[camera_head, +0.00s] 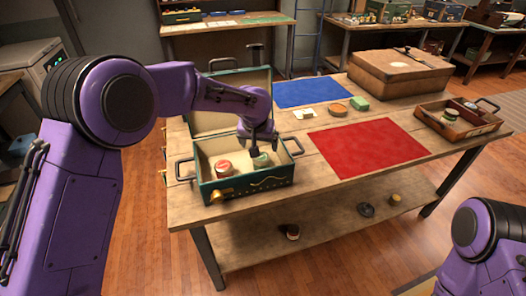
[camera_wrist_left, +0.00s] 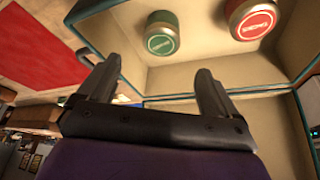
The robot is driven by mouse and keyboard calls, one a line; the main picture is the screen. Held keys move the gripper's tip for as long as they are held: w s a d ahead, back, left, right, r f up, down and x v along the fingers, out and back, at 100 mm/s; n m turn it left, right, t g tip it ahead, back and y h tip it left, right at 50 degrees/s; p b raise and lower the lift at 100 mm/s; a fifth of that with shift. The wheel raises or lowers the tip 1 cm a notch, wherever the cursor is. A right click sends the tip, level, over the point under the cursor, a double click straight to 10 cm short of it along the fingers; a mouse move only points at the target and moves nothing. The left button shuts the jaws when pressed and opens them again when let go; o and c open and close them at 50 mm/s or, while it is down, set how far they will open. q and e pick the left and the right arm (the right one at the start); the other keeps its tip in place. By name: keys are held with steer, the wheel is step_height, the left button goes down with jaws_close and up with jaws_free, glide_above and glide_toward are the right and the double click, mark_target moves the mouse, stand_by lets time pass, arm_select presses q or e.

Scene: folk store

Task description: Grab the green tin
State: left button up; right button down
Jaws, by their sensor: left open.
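The green tin (camera_head: 262,160) stands inside an open dark green case (camera_head: 262,185) on the wooden table, to the right of a red-topped tin (camera_head: 223,167). My left gripper (camera_head: 264,150) is open, over the right part of the case, close to the green tin and partly in front of it. In the left wrist view the green tin (camera_wrist_left: 162,33) lies beyond the open jaws (camera_wrist_left: 157,80), with nothing between them. The red-topped tin (camera_wrist_left: 250,18) is to its right there. My right arm shows at the lower right of the head view, but its gripper is out of frame.
The case's raised lid (camera_head: 235,95) stands behind my left gripper. A red mat (camera_head: 370,146) and a blue mat (camera_head: 311,93) lie to the right. A closed brown case (camera_head: 400,72) and a wooden tray (camera_head: 450,133) with tins stand further right. A lower shelf holds several small items.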

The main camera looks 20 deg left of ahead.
mark_target(261, 157)
arm_select(q)
steer(key=p+x, duration=0.1)
steer(key=x, duration=0.3)
steer(key=p+x, duration=0.1)
steer(key=x, duration=0.4)
steer(key=shift+s+a+f, duration=0.1)
steer(key=shift+f, duration=0.6)
steer(key=c, duration=1.2)
